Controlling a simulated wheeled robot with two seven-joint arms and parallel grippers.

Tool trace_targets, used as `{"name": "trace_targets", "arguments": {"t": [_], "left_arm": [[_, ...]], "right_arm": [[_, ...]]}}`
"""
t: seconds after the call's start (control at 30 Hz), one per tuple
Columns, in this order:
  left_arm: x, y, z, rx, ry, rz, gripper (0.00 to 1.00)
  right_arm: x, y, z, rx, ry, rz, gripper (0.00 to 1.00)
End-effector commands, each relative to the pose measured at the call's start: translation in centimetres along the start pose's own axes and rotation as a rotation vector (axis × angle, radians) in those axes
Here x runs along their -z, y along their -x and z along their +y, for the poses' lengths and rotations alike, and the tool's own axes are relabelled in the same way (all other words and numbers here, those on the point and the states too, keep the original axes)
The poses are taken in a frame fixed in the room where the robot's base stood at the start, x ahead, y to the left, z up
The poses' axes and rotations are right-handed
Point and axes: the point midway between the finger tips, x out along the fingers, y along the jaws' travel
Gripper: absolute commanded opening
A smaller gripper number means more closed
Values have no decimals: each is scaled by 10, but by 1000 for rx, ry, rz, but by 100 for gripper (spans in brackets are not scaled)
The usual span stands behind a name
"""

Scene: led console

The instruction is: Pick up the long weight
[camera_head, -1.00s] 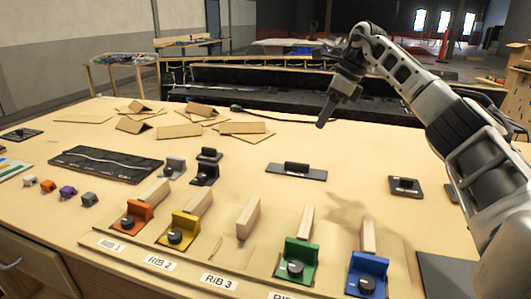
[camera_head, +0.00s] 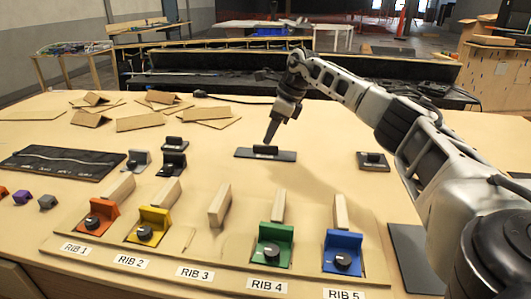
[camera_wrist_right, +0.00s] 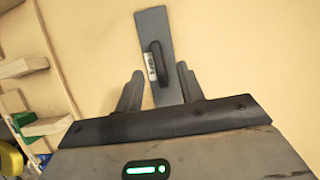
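The long weight (camera_head: 245,152) is a flat dark grey plate with a black raised handle, lying on the table beyond the rib row. In the right wrist view the long weight (camera_wrist_right: 153,22) stretches away ahead of the fingers, its handle with a small white label near the gap. My right gripper (camera_head: 270,139) points down above the long weight in the head view. In the wrist view my right gripper (camera_wrist_right: 160,80) has its two fingers apart, one on each side of the plate's near part, with nothing gripped. Contact cannot be told. My left gripper is not in view.
A shorter dark weight (camera_head: 373,161) lies to the right. Two small handled blocks, grey (camera_head: 138,161) and black (camera_head: 173,160), stand left. A coloured rib row with green (camera_head: 275,246) and blue (camera_head: 342,252) blocks lies in front. Cardboard pieces (camera_head: 140,122) lie behind left.

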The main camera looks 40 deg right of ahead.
Motion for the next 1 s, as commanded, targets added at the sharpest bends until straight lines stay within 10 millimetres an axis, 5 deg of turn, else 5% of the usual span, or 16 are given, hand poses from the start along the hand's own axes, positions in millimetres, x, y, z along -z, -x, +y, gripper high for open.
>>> {"name": "trace_targets", "arguments": {"t": [0.2,0.5,0.67,1.0], "left_arm": [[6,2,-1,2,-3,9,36],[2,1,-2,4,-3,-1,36],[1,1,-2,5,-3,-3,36],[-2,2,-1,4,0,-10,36]], "right_arm": [[6,-31,3,-2,-1,2,38],[6,-38,3,0,0,0,38],[6,-37,2,0,-1,0,0],[4,-35,2,1,0,-4,0]]}}
